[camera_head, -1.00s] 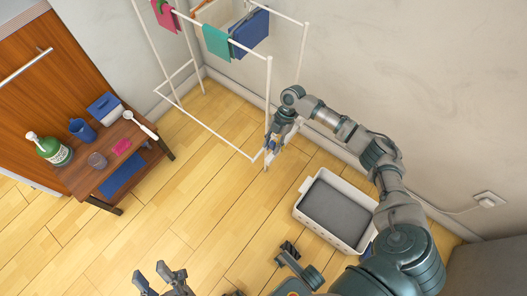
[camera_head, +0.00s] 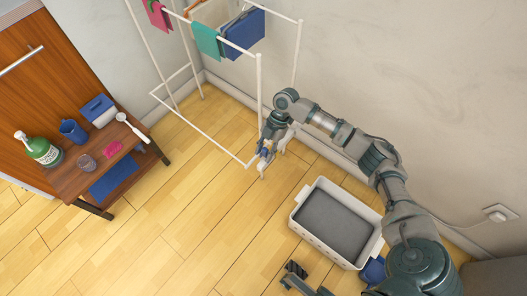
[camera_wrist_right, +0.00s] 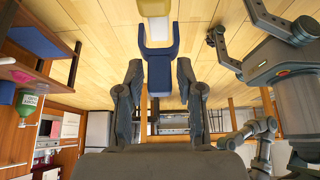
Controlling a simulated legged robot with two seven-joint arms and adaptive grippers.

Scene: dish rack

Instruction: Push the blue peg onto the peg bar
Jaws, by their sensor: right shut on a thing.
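My right gripper (camera_head: 266,147) is at the near lower corner of the white drying rack (camera_head: 258,110) in the head view. It is shut on the blue peg (camera_wrist_right: 159,68). In the right wrist view the peg sits between the two fingers, with its forked end pointing away from the palm. A pale cream and yellow piece (camera_wrist_right: 155,10) lies just beyond the fork; I cannot tell whether they touch. In the head view the peg is small and partly hidden by the fingers.
Cloths (camera_head: 207,41) hang on the rack's top rails. A white basket (camera_head: 338,222) with a grey bottom stands on the floor to the right. A wooden table (camera_head: 70,180) with a green bottle (camera_head: 39,149) and a blue cup (camera_head: 73,131) is at left. The middle floor is clear.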

